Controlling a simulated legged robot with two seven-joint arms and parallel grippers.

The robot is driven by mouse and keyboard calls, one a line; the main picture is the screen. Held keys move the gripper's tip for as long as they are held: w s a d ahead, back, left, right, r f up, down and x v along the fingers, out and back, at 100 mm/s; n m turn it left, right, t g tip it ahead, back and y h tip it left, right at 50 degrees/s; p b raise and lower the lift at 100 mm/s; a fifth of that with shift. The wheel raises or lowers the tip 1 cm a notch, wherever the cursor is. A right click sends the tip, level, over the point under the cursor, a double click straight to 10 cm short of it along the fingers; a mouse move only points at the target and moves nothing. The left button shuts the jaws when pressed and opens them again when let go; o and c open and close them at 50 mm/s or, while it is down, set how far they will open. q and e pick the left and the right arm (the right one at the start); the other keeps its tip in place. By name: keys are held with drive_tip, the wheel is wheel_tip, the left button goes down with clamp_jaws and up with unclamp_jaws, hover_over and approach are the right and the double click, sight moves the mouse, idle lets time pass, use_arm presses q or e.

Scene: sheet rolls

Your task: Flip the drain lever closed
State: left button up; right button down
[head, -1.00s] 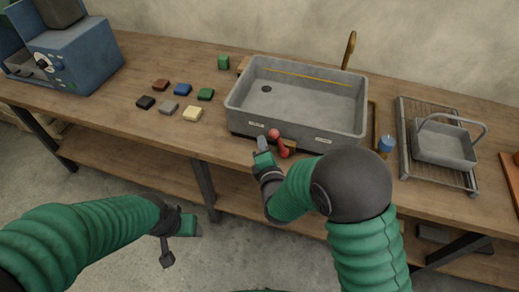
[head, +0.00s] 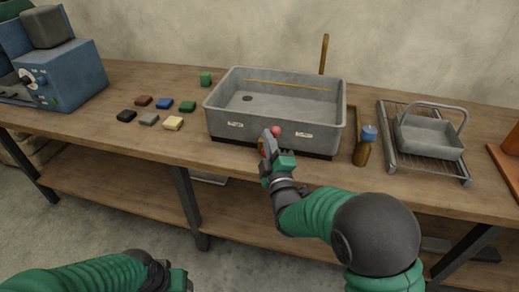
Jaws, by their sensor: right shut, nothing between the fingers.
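The drain lever has a red knob (head: 276,131) and sits at the front of the grey basin (head: 222,124). Its lower part is hidden behind my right gripper. My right gripper (head: 267,142) is shut and empty, right at the lever; I cannot tell if it touches it. The basin's dark drain hole (head: 247,98) shows in its floor at the left. My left gripper (head: 178,280) is low at the bottom edge, in front of the bench, and its fingers are cut off by the frame.
Several small coloured blocks (head: 173,123) lie left of the basin. A blue machine (head: 75,75) stands at far left.

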use_arm(q)
drive_tip(key=shift+a+f+b, duration=0.2)
drive_tip(key=shift+f+b, duration=0.55)
drive_tip(key=shift+f, duration=0.45)
use_arm(e)
drive_tip(key=shift+s+d+f+m, duration=0.25)
drive_tip(key=shift+d+m, duration=0.15)
drive_tip(key=shift+d, duration=0.25)
